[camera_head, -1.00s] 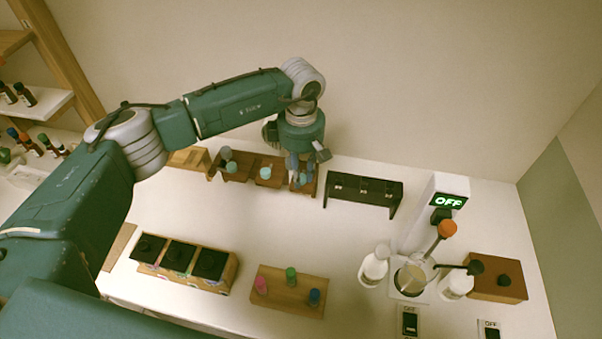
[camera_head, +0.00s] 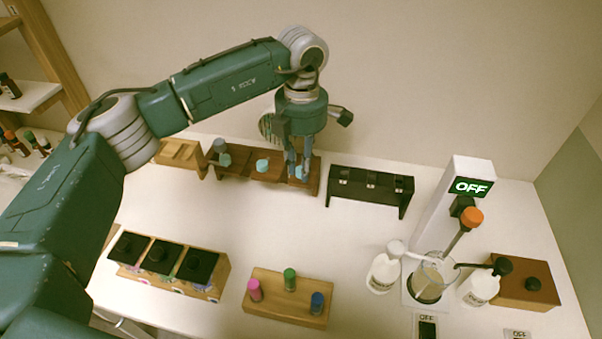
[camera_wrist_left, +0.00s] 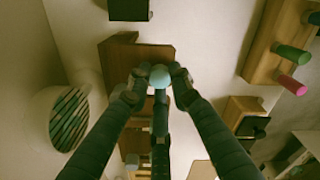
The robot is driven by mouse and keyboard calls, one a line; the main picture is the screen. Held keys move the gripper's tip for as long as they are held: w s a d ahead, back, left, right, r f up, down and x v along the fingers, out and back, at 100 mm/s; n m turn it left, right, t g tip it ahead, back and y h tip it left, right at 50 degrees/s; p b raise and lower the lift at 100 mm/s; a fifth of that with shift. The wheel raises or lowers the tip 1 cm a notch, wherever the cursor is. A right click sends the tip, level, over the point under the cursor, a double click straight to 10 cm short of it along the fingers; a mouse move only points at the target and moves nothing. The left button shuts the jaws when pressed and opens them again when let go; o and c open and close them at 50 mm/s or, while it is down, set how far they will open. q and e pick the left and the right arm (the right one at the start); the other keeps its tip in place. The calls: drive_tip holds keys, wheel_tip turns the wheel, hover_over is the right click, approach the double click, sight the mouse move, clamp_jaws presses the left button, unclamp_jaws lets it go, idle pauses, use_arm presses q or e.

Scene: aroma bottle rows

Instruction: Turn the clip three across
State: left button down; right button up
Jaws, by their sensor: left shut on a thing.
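A dark brown wooden rack (camera_head: 240,178) stands by the back wall with a row of three teal knobs on it: a left one (camera_head: 224,160), a middle one (camera_head: 262,165) and a right one (camera_head: 301,172). I cannot make out the clips' shapes. My left gripper (camera_head: 299,177) is at the right knob, pointing down. In the left wrist view its fingers (camera_wrist_left: 158,80) are shut on the round teal top (camera_wrist_left: 160,76). The fingers hide part of this piece. My right gripper is not in view.
A black rack (camera_head: 371,187) stands just right of the brown one. In front are a wooden block with pink, green and blue pegs (camera_head: 268,306) and a box with black squares (camera_head: 215,287). White bottles (camera_head: 384,272) and a stand reading OFF (camera_head: 456,205) are at right. The middle table is clear.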

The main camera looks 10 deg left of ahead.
use_arm(q)
drive_tip(key=n+b, duration=0.3)
drive_tip(key=n, duration=0.1)
drive_tip(key=shift+w+n, duration=0.15)
drive_tip(key=shift+n, duration=0.15)
drive_tip(key=n+b, duration=0.1)
drive_tip(key=n, duration=0.1)
drive_tip(key=shift+r+n+b, duration=0.15)
drive_tip(key=shift+n+b, duration=0.15)
drive_tip(key=shift+r+n, duration=0.1)
drive_tip(key=shift+n, duration=0.4)
drive_tip(key=shift+w, duration=0.1)
drive_tip(key=c, duration=1.5)
unclamp_jaws()
drive_tip(key=shift+c, duration=0.2)
wheel_tip(320, 180, up, 12)
